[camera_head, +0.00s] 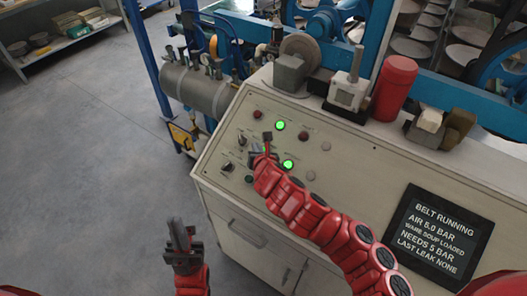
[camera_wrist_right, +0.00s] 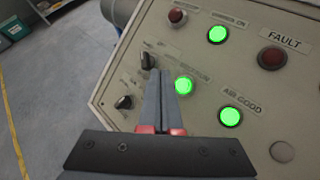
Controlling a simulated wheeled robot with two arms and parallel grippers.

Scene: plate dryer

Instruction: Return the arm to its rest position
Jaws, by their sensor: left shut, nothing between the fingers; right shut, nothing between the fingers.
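My right arm (camera_head: 320,220) reaches from the lower right across the sloped control panel (camera_head: 345,165). Its gripper (camera_head: 267,141) is shut and empty, close over the panel's knobs and lamps. In the right wrist view the shut fingers (camera_wrist_right: 161,75) point at the panel, just beside an upper black knob (camera_wrist_right: 147,60); I cannot tell whether they touch it. A lower black knob (camera_wrist_right: 123,102) stands to the left, clear of the fingers. My left gripper (camera_head: 180,238) is shut and empty over the floor, left of the cabinet.
Green lamps (camera_head: 280,125) glow on the panel; the FAULT lamp (camera_wrist_right: 271,58) is dark red. A black display (camera_head: 437,237) reads "BELT RUNNING". A red cylinder (camera_head: 394,86) stands on the cabinet's back ledge. Grey floor (camera_head: 85,150) lies open at left.

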